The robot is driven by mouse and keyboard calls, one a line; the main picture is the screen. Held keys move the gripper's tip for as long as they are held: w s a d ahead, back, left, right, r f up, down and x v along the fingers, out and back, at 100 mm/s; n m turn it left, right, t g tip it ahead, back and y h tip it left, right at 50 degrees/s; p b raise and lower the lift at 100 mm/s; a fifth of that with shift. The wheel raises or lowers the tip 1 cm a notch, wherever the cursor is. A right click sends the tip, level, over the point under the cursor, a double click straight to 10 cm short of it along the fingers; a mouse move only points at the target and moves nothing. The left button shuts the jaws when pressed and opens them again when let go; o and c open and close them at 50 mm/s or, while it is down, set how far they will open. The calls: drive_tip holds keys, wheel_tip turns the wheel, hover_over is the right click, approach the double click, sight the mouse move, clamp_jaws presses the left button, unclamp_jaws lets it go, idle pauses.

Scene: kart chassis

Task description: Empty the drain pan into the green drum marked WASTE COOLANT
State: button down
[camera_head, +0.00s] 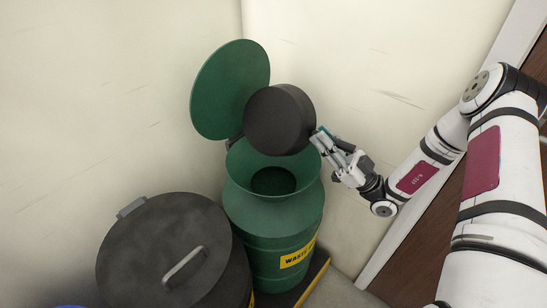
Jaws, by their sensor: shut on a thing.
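The green drum (275,222) stands in the middle of the view, with a yellow label that reads "WASTE" and runs out of sight round its side. Its wide funnel mouth (240,176) is open, with a dark hole in it. The round green lid (222,90) stands up behind it. The dark round drain pan (277,118) is above the funnel, tipped on its side; its inside and any liquid are hidden. My gripper (319,138) is shut on the pan's right edge.
A black drum (150,240) with a closed, handled lid stands left of the green drum. Pale walls meet close behind. A dark, yellow-edged base (318,275) lies under the green drum. A brown door (425,235) is at right, behind my arm. A bit of blue shows at bottom left.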

drive_tip(key=shift+w+d+f+m+t+h, duration=0.15)
drive_tip(key=shift+m+t+h, duration=0.15)
drive_tip(key=shift+m, duration=0.3)
drive_tip(key=s+n+g, duration=0.1)
drive_tip(key=n+g, duration=0.1)
drive_tip(key=n, duration=0.1)
drive_tip(key=s+a+n+g+y, duration=0.1)
drive_tip(key=n+g, duration=0.1)
drive_tip(key=a+r+n+g, duration=0.1)
drive_tip(key=n+g, duration=0.1)
drive_tip(key=n, duration=0.1)
drive_tip(key=shift+s+a+n+g+y+b, duration=0.15)
drive_tip(key=shift+s+n+g+y+b, duration=0.15)
drive_tip(key=shift+s+g+y, duration=0.1)
